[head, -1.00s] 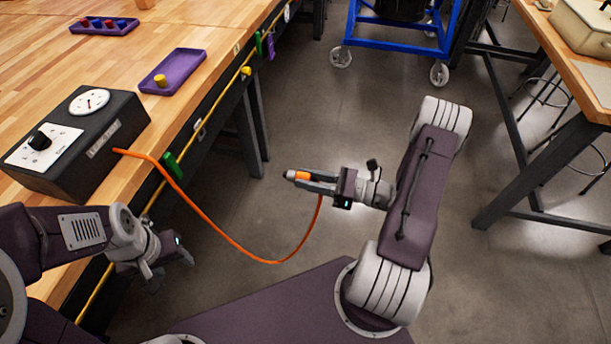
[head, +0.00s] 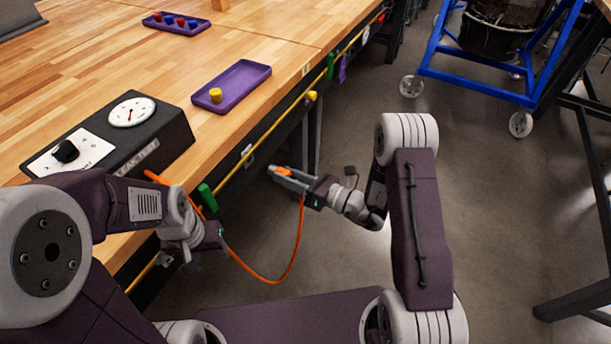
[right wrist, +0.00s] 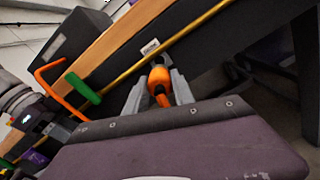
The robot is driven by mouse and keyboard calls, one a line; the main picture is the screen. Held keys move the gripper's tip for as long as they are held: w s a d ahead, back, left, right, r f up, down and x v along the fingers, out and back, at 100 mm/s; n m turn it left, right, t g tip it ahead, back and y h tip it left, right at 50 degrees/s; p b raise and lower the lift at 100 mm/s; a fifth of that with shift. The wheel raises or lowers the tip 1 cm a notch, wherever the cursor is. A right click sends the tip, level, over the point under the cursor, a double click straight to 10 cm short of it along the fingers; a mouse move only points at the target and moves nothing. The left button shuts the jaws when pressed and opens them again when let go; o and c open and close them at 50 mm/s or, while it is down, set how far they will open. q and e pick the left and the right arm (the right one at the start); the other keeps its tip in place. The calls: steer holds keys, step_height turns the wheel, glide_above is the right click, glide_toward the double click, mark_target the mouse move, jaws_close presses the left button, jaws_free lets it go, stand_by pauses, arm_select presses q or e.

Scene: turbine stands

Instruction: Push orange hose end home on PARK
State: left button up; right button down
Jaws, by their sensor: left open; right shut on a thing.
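The orange hose (head: 297,240) hangs in a loop from the dark test box (head: 165,145) to my right gripper (head: 282,175). In the right wrist view the hose end (right wrist: 159,82) sits between the fingers, apart from the bench. My left gripper (head: 168,257) is open beside the bench's front edge, below the box, with part of the hose behind it. No PARK label is readable; a white tag (right wrist: 150,46) on the bench edge is too small.
A yellow rail (head: 272,130) runs along the bench front, with green fittings (head: 207,196) and a yellow knob (head: 312,95). A purple tray (head: 245,82) with a yellow piece lies on the bench. A blue cart (head: 490,85) stands behind on open floor.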

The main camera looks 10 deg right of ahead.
mark_target(270, 167)
steer(key=shift+x, duration=1.75)
steer(key=shift+w+a, duration=0.35)
steer(key=shift+a, duration=0.15)
steer(key=shift+x, duration=0.8)
steer(key=shift+w+a, duration=0.1)
steer(key=shift+a, duration=0.05)
steer(key=shift+r, duration=0.15)
steer(key=shift+w+a+r, duration=0.1)
steer(key=shift+w+r, duration=0.05)
